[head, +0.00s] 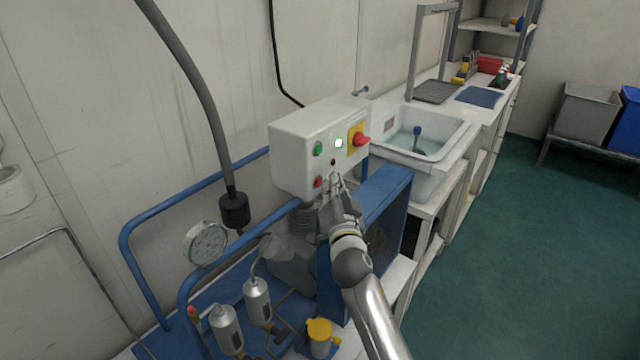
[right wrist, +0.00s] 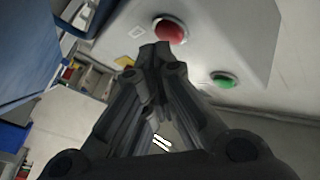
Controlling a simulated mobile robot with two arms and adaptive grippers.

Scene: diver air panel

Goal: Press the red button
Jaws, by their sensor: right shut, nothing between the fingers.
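The red button (head: 318,183) is low on the left of the front of a white control box (head: 290,160), below the green button (head: 318,148). My right gripper (head: 335,183) is shut and empty, just right of the red button in the head view. In the right wrist view the red button (right wrist: 170,30) shows just beyond and right of the shut fingertips (right wrist: 155,48); I cannot tell whether they touch it. The green button (right wrist: 223,80) is farther right there. My left gripper is not in view.
A red rotary switch (head: 361,140) on a yellow plate and a lit white lamp (head: 338,143) are on the same box. Blue pipes (head: 150,212), a gauge (head: 206,243) and a blue housing (head: 388,195) surround the arm. A sink (head: 425,140) stands to the right.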

